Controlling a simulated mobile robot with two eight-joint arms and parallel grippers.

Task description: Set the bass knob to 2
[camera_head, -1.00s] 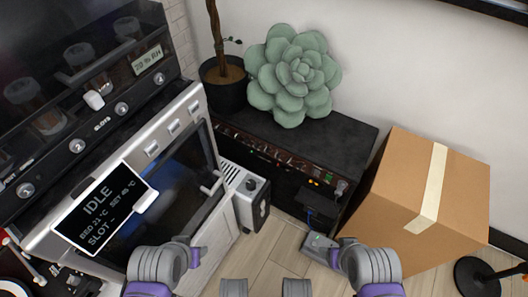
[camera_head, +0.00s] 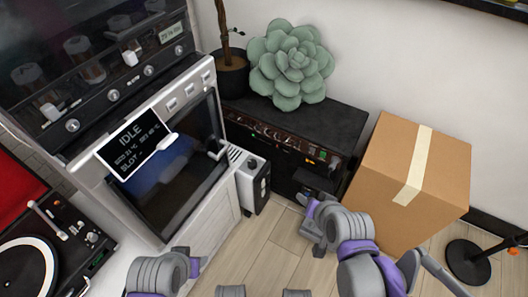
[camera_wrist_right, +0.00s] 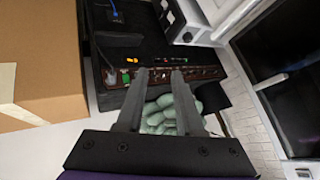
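The black amplifier (camera_head: 335,122) stands against the wall with a row of small knobs (camera_head: 275,135) along its reddish front panel. The panel also shows in the right wrist view (camera_wrist_right: 205,73), upside down, with orange and green lights. Which knob is bass cannot be read. My right gripper (camera_head: 312,210) is in front of the amplifier, low and toward its right end. In the wrist view its two fingers (camera_wrist_right: 160,75) are apart with nothing between them, pointing at the panel; contact is not clear. My left gripper (camera_head: 198,262) is at the lower left, its fingers barely visible.
A green succulent (camera_head: 290,65) sits on the amplifier. A cardboard box (camera_head: 400,170) stands close on the right. A white oven-like machine (camera_head: 185,175) and a small white-and-black device (camera_head: 252,180) are left. A turntable (camera_head: 40,250) is lower left. Floor between is clear.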

